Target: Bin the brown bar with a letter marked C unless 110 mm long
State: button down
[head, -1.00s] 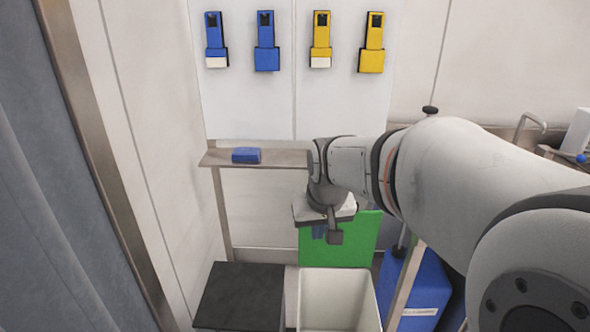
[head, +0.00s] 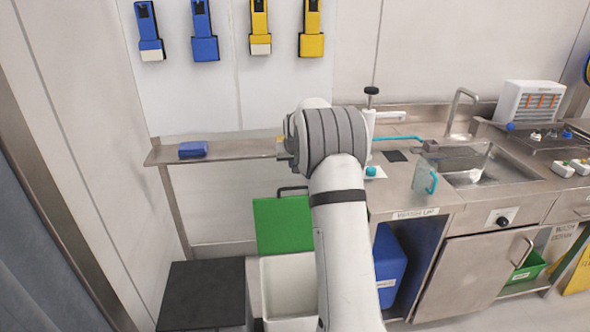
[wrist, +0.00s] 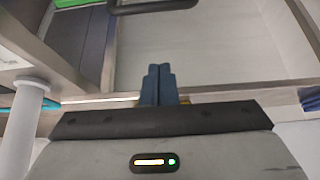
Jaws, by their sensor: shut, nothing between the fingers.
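My gripper (wrist: 158,84) shows in the wrist view as two blue fingers pressed together, with nothing held. In the head view it is hidden behind my arm's wrist. I cannot make out a brown bar or a letter C in either view. A small yellowish-brown sliver (head: 280,139) shows on the shelf just left of my wrist, too small to identify. A white bin (head: 274,290) with a raised green lid (head: 284,224) stands on the floor, below the shelf and partly behind my arm.
A narrow steel shelf (head: 235,149) holds a blue block (head: 193,149). A black box (head: 204,296) stands left of the white bin. To the right is a counter with a clear jug (head: 425,178) and a sink (head: 487,166). A blue container (head: 389,262) sits below the counter.

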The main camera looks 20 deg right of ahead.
jog(key=f, duration=0.2)
jog(key=f+p, duration=0.1)
jog(key=f, duration=0.5)
jog(key=shift+w, duration=0.25)
